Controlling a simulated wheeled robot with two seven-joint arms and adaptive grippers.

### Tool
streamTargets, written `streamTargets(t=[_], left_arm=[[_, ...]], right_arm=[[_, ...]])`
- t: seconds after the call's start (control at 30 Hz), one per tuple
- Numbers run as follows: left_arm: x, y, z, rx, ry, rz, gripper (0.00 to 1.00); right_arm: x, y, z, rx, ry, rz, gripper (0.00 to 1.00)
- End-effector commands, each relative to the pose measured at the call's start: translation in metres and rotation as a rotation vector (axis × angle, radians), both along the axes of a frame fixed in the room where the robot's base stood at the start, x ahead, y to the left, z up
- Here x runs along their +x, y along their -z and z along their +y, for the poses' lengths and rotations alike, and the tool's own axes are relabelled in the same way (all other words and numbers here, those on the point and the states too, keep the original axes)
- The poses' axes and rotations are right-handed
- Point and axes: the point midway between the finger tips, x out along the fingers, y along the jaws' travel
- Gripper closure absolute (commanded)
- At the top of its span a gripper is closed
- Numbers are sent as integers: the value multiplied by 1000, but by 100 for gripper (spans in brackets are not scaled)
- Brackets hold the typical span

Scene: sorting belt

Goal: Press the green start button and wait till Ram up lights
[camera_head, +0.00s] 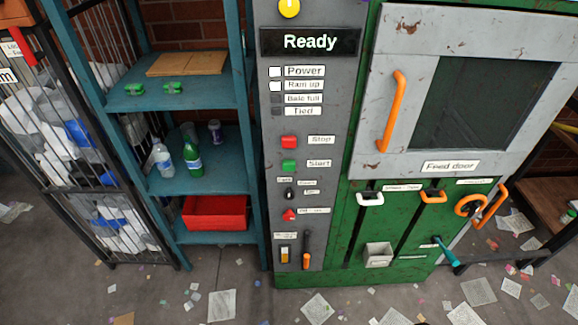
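The grey control panel (264,215) of the green machine stands in the middle of the head view. The green start button (289,165) sits beside its "Start" label, just below the red stop button (290,141). The Ram up lamp (275,86) is bright white, like the Power lamp (275,72) above it. The Bale full lamp (276,99) and Tied lamp (276,111) are dark. The display (310,42) reads "Ready". Neither of my grippers is in view, and nothing covers the start button.
The feed door (475,90) with its orange handle (393,112) appears closed at right. A teal shelf (185,99) with bottles and a red bin (216,213) stands left of the panel. A wire cage (70,190) is further left. Paper scraps litter the floor.

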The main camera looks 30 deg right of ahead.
Motion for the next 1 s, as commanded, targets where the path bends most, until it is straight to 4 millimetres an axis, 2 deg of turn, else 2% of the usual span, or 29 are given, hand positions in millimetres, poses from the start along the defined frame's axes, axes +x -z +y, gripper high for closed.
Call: streamTargets(t=[0.07, 0.7, 1.0], left_arm=[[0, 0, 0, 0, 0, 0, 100], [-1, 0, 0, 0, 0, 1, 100], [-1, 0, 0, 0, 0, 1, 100]], right_arm=[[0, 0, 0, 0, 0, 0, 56], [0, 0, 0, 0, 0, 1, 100], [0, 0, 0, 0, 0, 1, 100]])
